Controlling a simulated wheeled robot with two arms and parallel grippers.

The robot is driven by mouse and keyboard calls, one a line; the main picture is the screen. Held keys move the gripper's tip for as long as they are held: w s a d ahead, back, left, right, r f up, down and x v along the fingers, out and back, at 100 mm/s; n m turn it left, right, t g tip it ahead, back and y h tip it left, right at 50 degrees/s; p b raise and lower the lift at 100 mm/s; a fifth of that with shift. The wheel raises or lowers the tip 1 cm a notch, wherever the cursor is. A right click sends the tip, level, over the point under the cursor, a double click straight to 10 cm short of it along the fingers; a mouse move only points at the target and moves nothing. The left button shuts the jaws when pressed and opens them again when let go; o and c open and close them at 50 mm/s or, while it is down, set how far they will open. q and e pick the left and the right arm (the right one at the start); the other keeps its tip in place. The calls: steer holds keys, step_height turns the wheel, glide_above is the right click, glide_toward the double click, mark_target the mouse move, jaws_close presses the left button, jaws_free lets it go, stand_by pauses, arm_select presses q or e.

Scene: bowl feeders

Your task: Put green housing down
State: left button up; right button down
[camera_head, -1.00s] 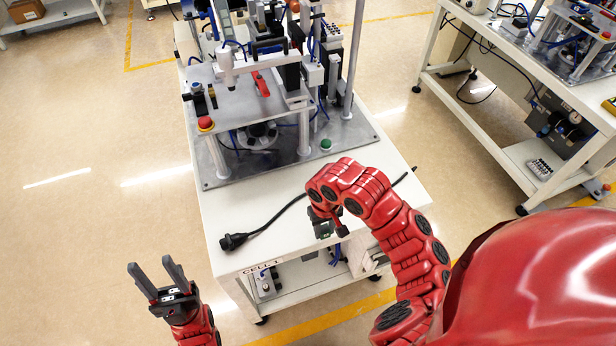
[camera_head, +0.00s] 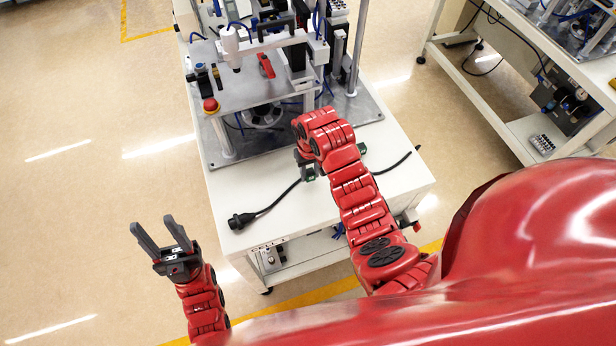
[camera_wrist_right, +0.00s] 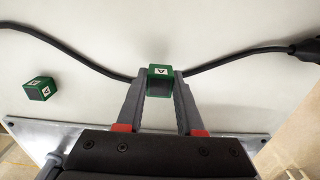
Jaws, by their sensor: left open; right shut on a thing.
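A green housing (camera_wrist_right: 160,82), marked with a letter, is between the fingertips of my right gripper (camera_wrist_right: 160,88), which is shut on it. In the head view my right gripper (camera_head: 306,168) is low over the white table (camera_head: 393,185), in front of the machine; the housing (camera_head: 309,176) shows only partly. I cannot tell whether it touches the table. A second green housing (camera_wrist_right: 40,89) lies on the table, apart from the gripper; it also shows beside my arm in the head view (camera_head: 361,148). My left gripper (camera_head: 161,236) is open and empty, left of the table.
A black cable (camera_head: 275,203) crosses the tabletop and passes behind the held housing in the wrist view; its plug (camera_head: 240,221) lies near the front left. The machine's metal plate (camera_head: 225,158) edges the work area. The front tabletop has clear white space.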

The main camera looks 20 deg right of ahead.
mark_target(308, 175)
steer(key=shift+w+a+r, duration=0.1)
steer(key=shift+w+r, duration=0.05)
steer(key=shift+w, duration=0.7)
steer(key=shift+s+f+p, duration=0.1)
steer(key=shift+f+p, duration=0.25)
steer(key=shift+p, duration=0.2)
step_height(308, 175, down, 2)
steer(key=shift+p, duration=0.6)
steer(key=shift+f, duration=0.6)
steer(key=c, duration=0.5)
jaws_free()
steer(key=shift+c, duration=0.2)
